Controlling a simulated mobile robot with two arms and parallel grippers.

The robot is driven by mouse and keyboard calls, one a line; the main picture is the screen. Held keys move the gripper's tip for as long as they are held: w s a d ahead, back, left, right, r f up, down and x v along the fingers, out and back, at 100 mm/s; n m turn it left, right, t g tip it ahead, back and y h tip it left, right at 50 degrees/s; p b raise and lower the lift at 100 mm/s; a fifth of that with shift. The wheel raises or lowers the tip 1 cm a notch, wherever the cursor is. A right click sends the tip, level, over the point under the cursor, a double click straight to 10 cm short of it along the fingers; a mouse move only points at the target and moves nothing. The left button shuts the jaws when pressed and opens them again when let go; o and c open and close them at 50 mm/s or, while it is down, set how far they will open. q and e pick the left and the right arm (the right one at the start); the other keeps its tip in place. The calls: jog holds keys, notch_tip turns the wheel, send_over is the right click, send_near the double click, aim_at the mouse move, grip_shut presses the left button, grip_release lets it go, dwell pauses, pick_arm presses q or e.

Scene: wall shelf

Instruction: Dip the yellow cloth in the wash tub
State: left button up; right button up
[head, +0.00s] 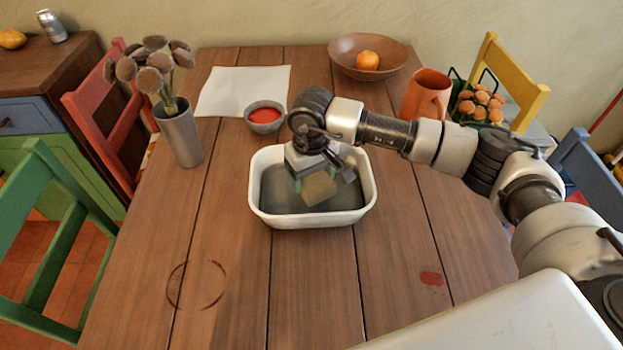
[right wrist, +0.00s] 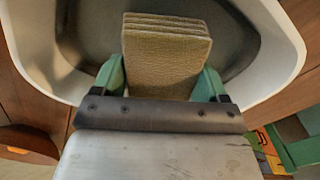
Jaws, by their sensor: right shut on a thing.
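The wash tub (head: 258,207) is a white rectangular basin with dark grey water or a dark bottom, in the middle of the wooden table. My right gripper (head: 309,183) is over and inside the tub's opening, pointing down. It is shut on the folded yellow cloth (head: 320,188), which looks dull yellow-brown. In the right wrist view the cloth (right wrist: 165,55) sits between the two green fingers, with the tub's white rim (right wrist: 35,60) around it. I cannot tell whether the cloth touches the water. My left gripper is not in view.
A red-filled bowl (head: 265,117) stands just behind the tub. A metal vase of dried flowers (head: 179,135) is to the left, an orange pitcher (head: 425,95) at back right, and a wooden fruit bowl (head: 345,52) at the back. A red stain (head: 431,278) and a dark ring (head: 172,286) mark the clear front.

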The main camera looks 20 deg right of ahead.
jog(key=shift+r+p, duration=1.55)
jog(key=shift+r, duration=2.8)
